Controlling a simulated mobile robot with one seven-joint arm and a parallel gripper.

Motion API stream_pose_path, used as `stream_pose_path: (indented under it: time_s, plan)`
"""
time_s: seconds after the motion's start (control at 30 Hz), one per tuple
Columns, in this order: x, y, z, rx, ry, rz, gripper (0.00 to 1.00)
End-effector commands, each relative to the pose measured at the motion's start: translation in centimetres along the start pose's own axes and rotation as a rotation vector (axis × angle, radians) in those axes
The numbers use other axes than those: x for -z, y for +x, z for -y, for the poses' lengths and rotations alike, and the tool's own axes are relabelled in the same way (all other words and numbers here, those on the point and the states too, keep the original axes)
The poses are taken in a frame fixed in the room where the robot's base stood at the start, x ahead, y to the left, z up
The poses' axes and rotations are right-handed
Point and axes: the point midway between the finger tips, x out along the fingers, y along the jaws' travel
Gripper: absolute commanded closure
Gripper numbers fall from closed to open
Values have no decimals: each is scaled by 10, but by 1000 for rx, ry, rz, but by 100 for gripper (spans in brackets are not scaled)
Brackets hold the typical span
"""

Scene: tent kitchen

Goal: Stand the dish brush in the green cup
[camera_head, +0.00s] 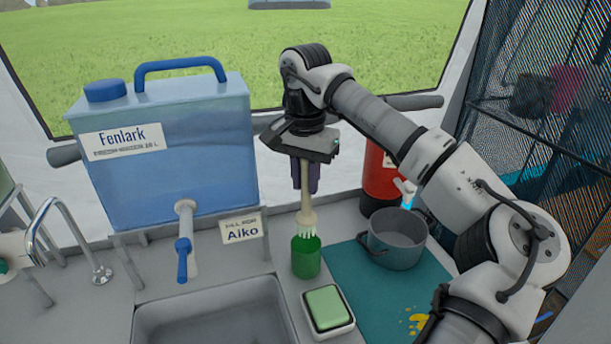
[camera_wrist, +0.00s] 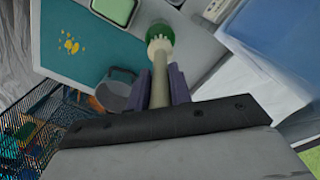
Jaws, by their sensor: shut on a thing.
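The green cup (camera_head: 306,260) stands upright on the counter, between the sink and the teal mat. The dish brush (camera_head: 307,207) has a cream handle and a head with white bristles. My gripper (camera_head: 306,182) is shut on the upper handle and holds the brush upright, head down, over the cup. The brush head is at the cup's mouth; I cannot tell how far it is inside. In the wrist view the brush (camera_wrist: 160,68) runs from between my gripper's fingers (camera_wrist: 163,90) to the green cup (camera_wrist: 160,32), and its head covers part of the cup.
A blue water container (camera_head: 170,150) with a tap stands behind the sink (camera_head: 215,318). A green sponge in a white dish (camera_head: 327,309) sits in front of the cup. A grey pot (camera_head: 396,240) stands on the teal mat (camera_head: 365,290), with a red cylinder (camera_head: 380,178) behind it.

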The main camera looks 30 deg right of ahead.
Motion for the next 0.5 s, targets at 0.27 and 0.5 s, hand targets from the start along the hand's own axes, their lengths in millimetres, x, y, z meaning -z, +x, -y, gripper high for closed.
stream_pose_path:
  time_s: [0.27, 0.5]
  plan:
    - [0, 26, 0, 1, 0, 1, 100]
    - [0, 45, 0, 0, 1, 0, 100]
